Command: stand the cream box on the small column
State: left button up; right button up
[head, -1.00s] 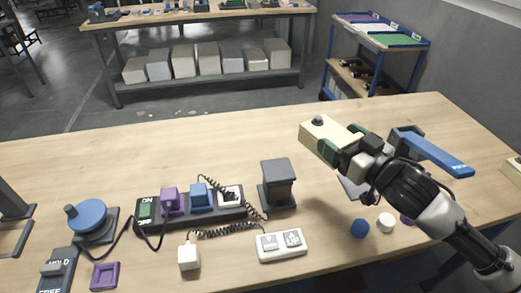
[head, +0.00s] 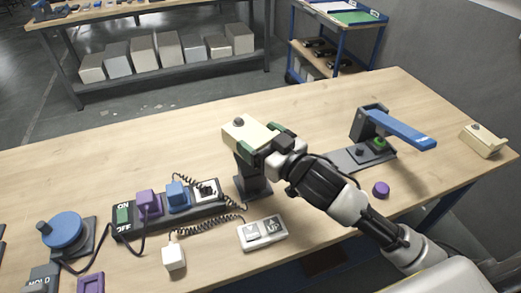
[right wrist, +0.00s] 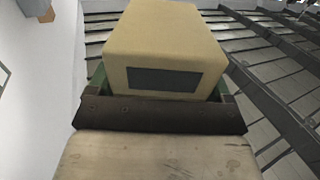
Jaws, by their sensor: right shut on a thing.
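The cream box (head: 243,131) has a dark knob on top and is held in my right gripper (head: 255,145). In the right wrist view the box (right wrist: 165,45) shows a dark rectangular panel and sits between green finger pads. The small column (head: 253,187) is dark grey and stands on the table. The box and gripper are over it and hide its top, so I cannot tell whether box and column touch. The box looks roughly upright. My left gripper is out of view.
A white two-button pad (head: 262,233) lies in front of the column. A switch strip (head: 165,207) with coiled cords is to its left. A blue-handled press (head: 385,135), a purple disc (head: 381,189) and another cream block (head: 482,140) are to the right. The table behind the column is clear.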

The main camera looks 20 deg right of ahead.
notch_tip(320, 180, down, 4)
jog(key=shift+r, duration=0.25)
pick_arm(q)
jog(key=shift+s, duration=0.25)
pick_arm(e)
jog(key=shift+f, duration=0.1)
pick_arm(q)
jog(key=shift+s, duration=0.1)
pick_arm(e)
jog(key=o, duration=1)
jog(key=shift+f, duration=0.15)
jog(key=shift+o, duration=0.2)
jog(key=shift+s+d, duration=0.1)
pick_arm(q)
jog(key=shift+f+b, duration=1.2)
pick_arm(e)
jog(key=v, duration=1.2)
